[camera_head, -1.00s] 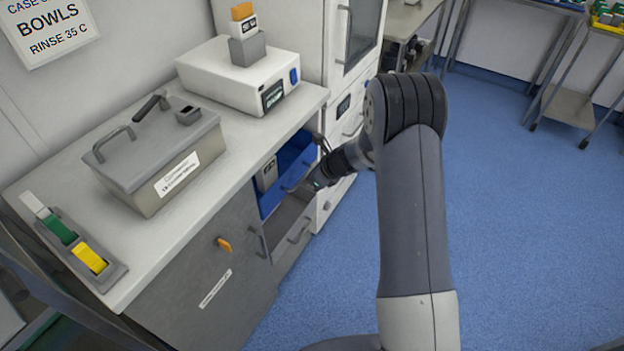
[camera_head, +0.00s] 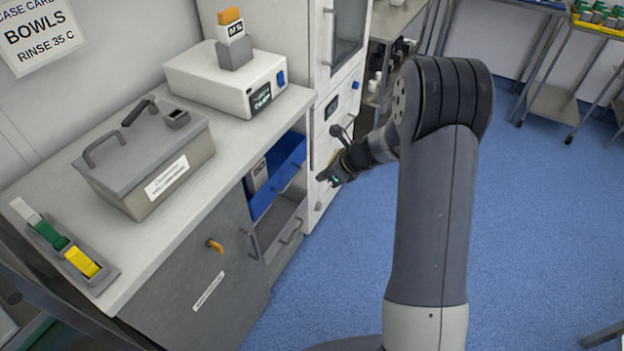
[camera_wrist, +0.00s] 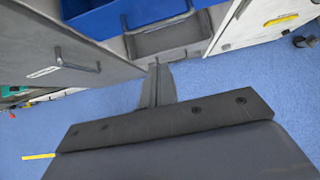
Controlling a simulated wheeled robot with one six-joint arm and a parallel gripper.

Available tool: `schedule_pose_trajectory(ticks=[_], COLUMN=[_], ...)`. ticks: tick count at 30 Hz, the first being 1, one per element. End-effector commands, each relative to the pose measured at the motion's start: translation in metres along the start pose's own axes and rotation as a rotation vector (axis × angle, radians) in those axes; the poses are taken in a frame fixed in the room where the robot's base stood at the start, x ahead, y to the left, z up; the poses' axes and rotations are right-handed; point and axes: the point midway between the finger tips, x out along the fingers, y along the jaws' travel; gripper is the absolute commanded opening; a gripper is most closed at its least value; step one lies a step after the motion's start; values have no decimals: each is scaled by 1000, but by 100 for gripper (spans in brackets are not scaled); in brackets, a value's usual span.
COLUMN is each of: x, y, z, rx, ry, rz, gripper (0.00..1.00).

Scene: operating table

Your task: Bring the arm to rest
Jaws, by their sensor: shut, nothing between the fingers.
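My arm (camera_head: 437,220) reaches forward from the bottom of the head view, bent at a large dark elbow. My gripper (camera_head: 327,177) is at the far end, shut and empty, in front of the white cabinet and to the right of the open blue drawer (camera_head: 277,178). In the wrist view the shut fingers (camera_wrist: 157,78) point toward a grey open drawer (camera_wrist: 165,40) below the blue one. They appear to hang in free air over the floor.
The counter (camera_head: 165,235) on the left carries a grey lidded box (camera_head: 145,160), a white device (camera_head: 240,78) and a rack of coloured tabs (camera_head: 65,245). A white cabinet (camera_head: 335,110) stands beyond. Blue floor (camera_head: 540,220) is open on the right.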

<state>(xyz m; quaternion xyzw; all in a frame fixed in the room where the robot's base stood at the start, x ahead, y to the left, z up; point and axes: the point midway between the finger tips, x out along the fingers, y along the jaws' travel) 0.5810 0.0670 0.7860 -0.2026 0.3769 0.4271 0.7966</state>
Motion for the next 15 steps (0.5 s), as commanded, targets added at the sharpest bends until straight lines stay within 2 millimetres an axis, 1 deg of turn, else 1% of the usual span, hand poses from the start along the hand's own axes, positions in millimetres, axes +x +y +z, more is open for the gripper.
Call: schedule_pose_trajectory(ticks=[1, 3, 6, 9, 15], x=[-10, -18, -26, -29, -30], y=[0, 0, 0, 0, 0], z=[0, 0, 0, 0, -1], rx=[1, 0, 0, 0, 0], ry=[0, 0, 1, 1, 1], rz=[-2, -2, 0, 0, 1], gripper=[0, 0, 0, 0, 0])
